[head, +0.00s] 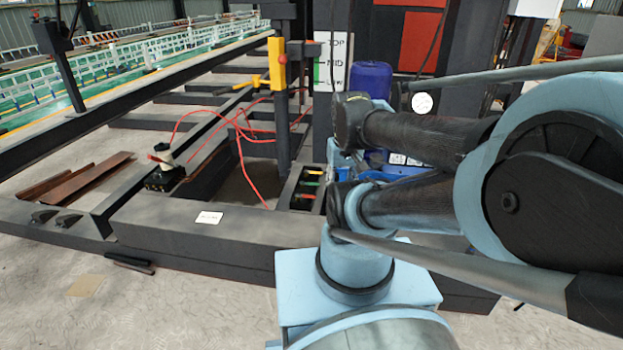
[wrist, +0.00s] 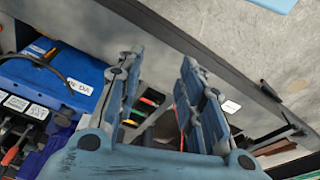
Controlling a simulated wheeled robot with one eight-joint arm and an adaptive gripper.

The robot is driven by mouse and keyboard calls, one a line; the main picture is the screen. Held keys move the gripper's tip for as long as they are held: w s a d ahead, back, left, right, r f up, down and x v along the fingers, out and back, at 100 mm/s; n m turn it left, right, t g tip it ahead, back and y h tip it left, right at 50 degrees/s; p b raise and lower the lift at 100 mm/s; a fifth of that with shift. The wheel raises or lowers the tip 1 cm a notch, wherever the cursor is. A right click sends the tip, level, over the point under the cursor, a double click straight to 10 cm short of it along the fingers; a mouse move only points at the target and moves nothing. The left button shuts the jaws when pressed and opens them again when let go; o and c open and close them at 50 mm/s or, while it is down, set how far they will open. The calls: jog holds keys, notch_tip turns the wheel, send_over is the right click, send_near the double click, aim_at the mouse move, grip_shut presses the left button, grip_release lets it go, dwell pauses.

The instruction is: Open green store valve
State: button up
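A dark tray (head: 293,190) with several small coloured handles is set in the frame, left of my arm in the head view. No label for a store valve can be read. My gripper (wrist: 160,57) is open, its two fingers apart with nothing between the tips. The gripper is hidden behind my arm in the head view.
A blue unit (wrist: 55,85) with a cable and labels stands left of my gripper in the wrist view. A blue drum (head: 371,79), a dark post with a yellow lever box (head: 277,63) and red hoses (head: 240,130) stand behind the tray. Dark beams (head: 200,233) surround it.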

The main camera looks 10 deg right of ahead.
jog(key=shift+w, duration=0.3)
jog(key=w+r+n, duration=0.4)
jog(key=w+r, duration=0.4)
jog(key=w, duration=0.6)
jog(key=n+g, duration=0.2)
jog(key=n, duration=0.8)
send_over(313, 184)
notch_tip(313, 184, down, 26)
jog(key=f, duration=1.7)
jog(key=shift+w+f, duration=0.1)
jog(key=shift+w, duration=0.1)
jog(key=shift+c, duration=0.2)
